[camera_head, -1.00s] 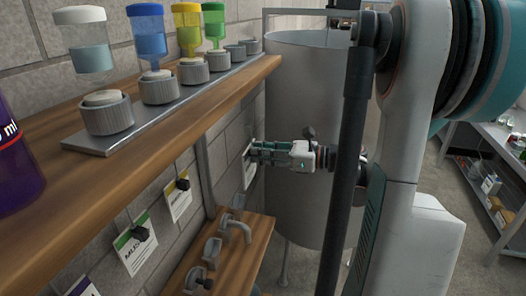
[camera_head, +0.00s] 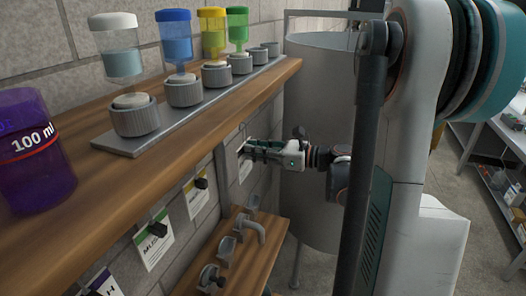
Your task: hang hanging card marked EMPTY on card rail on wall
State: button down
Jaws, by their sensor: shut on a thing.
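My gripper (camera_head: 252,151) is beyond the far half of the wooden shelf, close to the wall. It is shut on a white hanging card (camera_head: 245,168), which hangs upright from its fingers. A thin wire hook shows above the fingers. The card's lettering is too small to read, so I cannot tell if it says EMPTY. The card rail itself cannot be made out; the shelf hides the wall above the cards. I cannot tell whether the hook touches a rail.
Other cards hang below the shelf (camera_head: 120,188): a green-topped one (camera_head: 155,246) and a yellow-topped one (camera_head: 196,199). Bottles stand in holders on the shelf, with a purple beaker (camera_head: 35,160) at left. A lower board (camera_head: 252,262) carries taps. A grey tank (camera_head: 318,190) stands behind my gripper.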

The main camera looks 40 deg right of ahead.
jog(key=w+a+f+b, duration=0.2)
jog(key=w+a+f, duration=0.1)
jog(key=w, duration=0.3)
jog(key=shift+w+a, duration=0.2)
jog(key=shift+a, duration=0.45)
dwell(0.4)
jog(key=c, duration=1.4)
grip_release()
jog(key=shift+c, duration=0.2)
